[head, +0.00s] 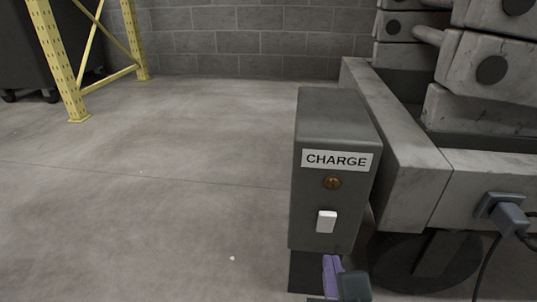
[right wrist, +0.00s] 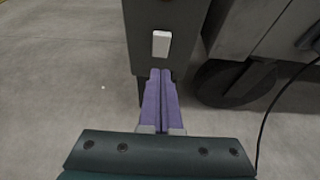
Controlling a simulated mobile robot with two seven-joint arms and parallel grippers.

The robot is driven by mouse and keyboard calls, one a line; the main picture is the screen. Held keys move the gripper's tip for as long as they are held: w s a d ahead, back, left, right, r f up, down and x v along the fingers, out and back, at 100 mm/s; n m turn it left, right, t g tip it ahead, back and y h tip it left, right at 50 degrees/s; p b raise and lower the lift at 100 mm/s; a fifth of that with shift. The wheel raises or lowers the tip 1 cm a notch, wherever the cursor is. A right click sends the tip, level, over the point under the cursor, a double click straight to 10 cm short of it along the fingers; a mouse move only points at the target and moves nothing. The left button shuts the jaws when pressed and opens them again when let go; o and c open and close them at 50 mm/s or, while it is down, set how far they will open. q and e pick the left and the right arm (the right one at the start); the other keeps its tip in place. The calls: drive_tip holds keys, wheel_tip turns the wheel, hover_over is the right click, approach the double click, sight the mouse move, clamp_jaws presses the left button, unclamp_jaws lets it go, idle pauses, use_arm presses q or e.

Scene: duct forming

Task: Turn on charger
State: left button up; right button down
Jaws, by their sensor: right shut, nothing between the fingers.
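The charger box (head: 312,205) is a dark grey upright box with a white CHARGE label (head: 337,160). Below the label are a round amber-brown lamp (head: 332,183) and a white rocker switch (head: 326,221). The switch also shows in the right wrist view (right wrist: 161,43), just beyond my fingertips. My right gripper (head: 332,262) has purple fingers, pressed together with nothing between them. It is below the switch in the head view and appears apart from it. In the right wrist view the fingertips (right wrist: 160,73) point at the box front under the switch. My left gripper is not in view.
A grey wheeled machine base (head: 405,185) stands right beside the box, with a plug (head: 508,213) and dark cable at its right. A wheel (head: 420,262) sits under it. A yellow rack frame (head: 72,85) stands at the back left. The floor (head: 150,190) to the left is clear.

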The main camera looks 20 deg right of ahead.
sight(327, 219)
drive_tip(key=x, duration=0.2)
drive_tip(key=b+x, duration=0.1)
drive_tip(key=x, duration=0.1)
drive_tip(key=r+b+x, duration=0.1)
drive_tip(key=x, duration=0.1)
drive_tip(key=shift+w+d, duration=0.2)
drive_tip(key=shift+w, duration=0.15)
drive_tip(key=shift+w+d+r+b, duration=0.15)
drive_tip(key=shift+w+d+b, duration=0.3)
drive_tip(key=shift+w, duration=0.2)
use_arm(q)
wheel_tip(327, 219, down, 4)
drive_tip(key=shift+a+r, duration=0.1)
use_arm(e)
drive_tip(key=p, duration=0.2)
drive_tip(key=r+g+p, duration=0.1)
drive_tip(key=p, duration=0.1)
drive_tip(key=shift+w+d+r, duration=0.2)
drive_tip(key=shift+w+r, duration=0.15)
drive_tip(key=shift+w, duration=0.05)
drive_tip(key=shift+f+y, duration=0.4)
drive_tip(key=shift+f, duration=0.2)
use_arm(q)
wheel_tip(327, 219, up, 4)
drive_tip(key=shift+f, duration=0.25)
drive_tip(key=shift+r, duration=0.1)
